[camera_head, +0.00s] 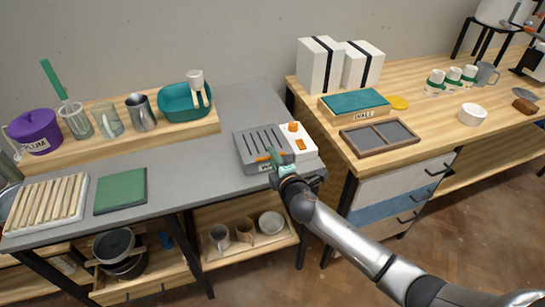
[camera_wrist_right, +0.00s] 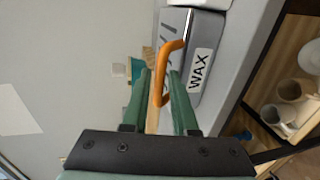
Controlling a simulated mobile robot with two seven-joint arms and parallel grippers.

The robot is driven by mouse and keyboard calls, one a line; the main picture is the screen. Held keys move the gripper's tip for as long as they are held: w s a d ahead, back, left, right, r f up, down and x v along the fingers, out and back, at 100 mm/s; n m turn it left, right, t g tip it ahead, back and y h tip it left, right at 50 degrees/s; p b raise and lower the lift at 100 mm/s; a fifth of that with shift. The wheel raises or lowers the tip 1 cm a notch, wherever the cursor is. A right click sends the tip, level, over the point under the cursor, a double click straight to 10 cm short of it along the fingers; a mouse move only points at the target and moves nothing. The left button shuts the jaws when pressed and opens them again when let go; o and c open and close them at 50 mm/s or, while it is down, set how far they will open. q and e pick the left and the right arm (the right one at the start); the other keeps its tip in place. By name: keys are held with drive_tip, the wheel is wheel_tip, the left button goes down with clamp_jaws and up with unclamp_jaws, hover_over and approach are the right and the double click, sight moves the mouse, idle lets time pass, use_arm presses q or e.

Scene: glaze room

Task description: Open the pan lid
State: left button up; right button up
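The wax pan (camera_head: 252,163) is a grey box on the grey counter, and its slotted lid (camera_head: 262,140) lies shut on top. In the right wrist view the pan (camera_wrist_right: 207,40) carries a white WAX label and an orange bar handle (camera_wrist_right: 162,85) standing out from it. My right gripper (camera_head: 274,158) is at the pan's front edge, by the handle. In the wrist view its two green fingers (camera_wrist_right: 158,85) are apart, one on each side of the handle, with gaps visible. My left gripper is not in view.
A white control box (camera_head: 301,146) with orange parts stands right of the pan. A framed tray (camera_head: 348,143) and a teal-topped box (camera_head: 328,107) are on the wooden bench at right. A green mat (camera_head: 120,190) lies left; the counter between is clear.

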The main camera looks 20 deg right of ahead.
drive_tip(key=shift+w+f, duration=0.1)
drive_tip(key=shift+w, duration=0.35)
clamp_jaws()
idle(1.2)
